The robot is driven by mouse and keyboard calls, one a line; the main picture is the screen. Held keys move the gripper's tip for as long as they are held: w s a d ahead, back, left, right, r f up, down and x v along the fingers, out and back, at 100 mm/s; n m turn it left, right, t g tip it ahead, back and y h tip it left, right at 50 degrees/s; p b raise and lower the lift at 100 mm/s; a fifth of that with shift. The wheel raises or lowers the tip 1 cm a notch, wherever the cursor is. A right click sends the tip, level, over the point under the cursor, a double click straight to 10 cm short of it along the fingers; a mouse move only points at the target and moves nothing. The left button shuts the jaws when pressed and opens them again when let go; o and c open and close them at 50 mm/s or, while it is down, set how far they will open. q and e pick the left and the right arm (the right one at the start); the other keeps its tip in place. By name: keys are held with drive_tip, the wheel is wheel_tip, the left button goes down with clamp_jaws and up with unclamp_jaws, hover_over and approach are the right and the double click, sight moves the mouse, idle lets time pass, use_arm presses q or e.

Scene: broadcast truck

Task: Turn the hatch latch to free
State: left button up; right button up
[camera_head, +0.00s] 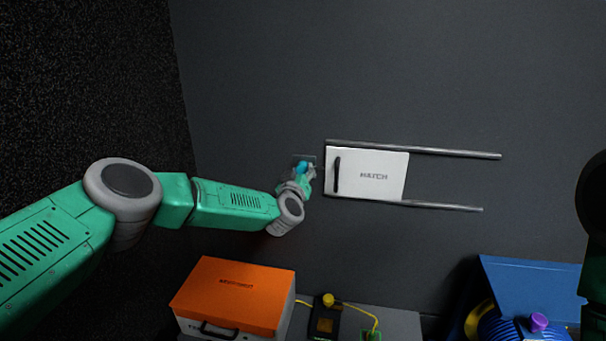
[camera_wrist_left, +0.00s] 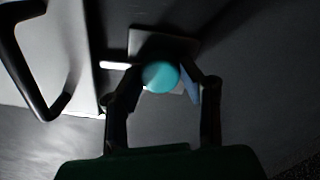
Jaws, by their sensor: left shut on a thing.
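The white hatch (camera_head: 385,175) sits on the dark wall between two horizontal rails, with a black vertical handle (camera_head: 337,175) at its left side. The latch is a teal round knob (camera_head: 301,167) on a small grey plate just left of the hatch. My left gripper (camera_head: 307,172) is at the latch. In the left wrist view the teal latch knob (camera_wrist_left: 161,76) lies between the two dark fingers of my left gripper (camera_wrist_left: 160,90), which is shut on it. The hatch handle (camera_wrist_left: 30,75) shows at the left there. The latch's pointing direction is hard to tell.
The upper rail (camera_head: 430,150) and lower rail (camera_head: 430,206) run right past the hatch. Below stand an orange-lidded case (camera_head: 235,295), a black-and-yellow device (camera_head: 325,318) and a blue open box (camera_head: 535,285). The wall right of the hatch is clear.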

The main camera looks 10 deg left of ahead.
use_arm(q)
drive_tip(key=shift+w+a+f+n+b, duration=0.1)
drive_tip(key=shift+a+n+b, duration=0.3)
drive_tip(key=shift+n, duration=0.3)
drive_tip(key=n+b, duration=0.2)
drive_tip(key=n, duration=0.1)
drive_tip(key=shift+d+n, duration=0.3)
drive_tip(key=shift+d, duration=0.05)
drive_tip(key=n+b, duration=0.2)
drive_tip(key=shift+a+n, duration=0.1)
drive_tip(key=shift+n, duration=0.2)
drive_tip(key=n+b, duration=0.1)
drive_tip(key=n, duration=0.1)
drive_tip(key=shift+n, duration=0.4)
drive_tip(key=n, duration=0.3)
drive_tip(key=shift+n, duration=1.9)
drive_tip(key=shift+f, duration=0.1)
drive_tip(key=o, duration=1.1)
